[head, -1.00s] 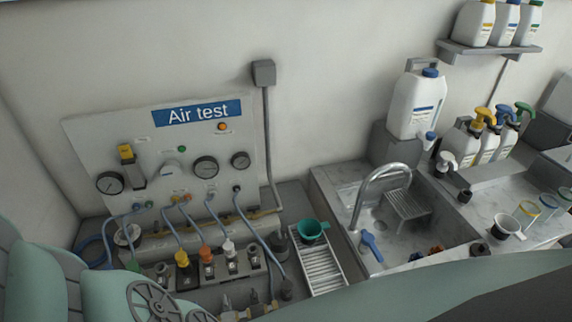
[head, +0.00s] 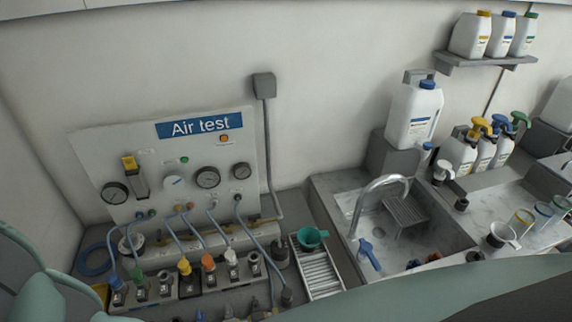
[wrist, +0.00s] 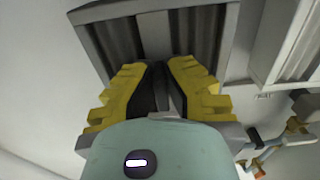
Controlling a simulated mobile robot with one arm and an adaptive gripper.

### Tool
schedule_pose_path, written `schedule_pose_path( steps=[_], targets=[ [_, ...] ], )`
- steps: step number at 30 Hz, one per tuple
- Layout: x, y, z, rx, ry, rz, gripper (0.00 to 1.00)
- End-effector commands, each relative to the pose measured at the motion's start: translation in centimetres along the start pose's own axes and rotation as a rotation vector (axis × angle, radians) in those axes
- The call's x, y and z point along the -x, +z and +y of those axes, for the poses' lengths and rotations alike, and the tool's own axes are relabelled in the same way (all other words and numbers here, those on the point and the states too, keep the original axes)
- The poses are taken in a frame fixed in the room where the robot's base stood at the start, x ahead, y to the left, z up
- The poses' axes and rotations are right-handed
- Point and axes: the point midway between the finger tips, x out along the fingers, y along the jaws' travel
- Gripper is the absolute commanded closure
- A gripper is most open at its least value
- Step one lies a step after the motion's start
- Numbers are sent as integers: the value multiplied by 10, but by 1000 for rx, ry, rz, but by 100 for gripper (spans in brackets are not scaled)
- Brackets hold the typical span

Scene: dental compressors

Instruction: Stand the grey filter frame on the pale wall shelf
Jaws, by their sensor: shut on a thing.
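In the wrist view, my gripper (wrist: 160,90) has yellow-sided fingers with dark pads. It is shut on the near edge of the grey filter frame (wrist: 110,47), which has a flat grey border around a ribbed, darker middle. Neither the gripper nor the filter frame shows in the head view. I cannot pick out the pale wall shelf for certain. A pale edge (head: 300,3) runs along the wall at the top of the head view, too cut off to identify.
A grey wall shelf (head: 485,62) holds several white bottles at the upper right. Below are a sink (head: 420,230), a white jug (head: 413,112) and pump bottles. The air test panel (head: 165,170) stands at left. A pale-framed ribbed thing (wrist: 285,45) is right of my gripper.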

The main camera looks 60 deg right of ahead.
Motion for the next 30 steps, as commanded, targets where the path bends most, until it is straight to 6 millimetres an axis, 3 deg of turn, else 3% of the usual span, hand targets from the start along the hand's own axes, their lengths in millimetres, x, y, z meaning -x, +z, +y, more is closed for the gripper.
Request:
schedule_pose_path(
  steps=[11, 23, 24, 30],
  targets=[
    [0, 20, -2, 0, -5, -1, 100],
    [0, 23, -2, 0, -5, 2, 100],
    [0, 23, -2, 0, -5, 2, 88],
    [0, 22, -2, 0, -5, 1, 68]
  ],
)
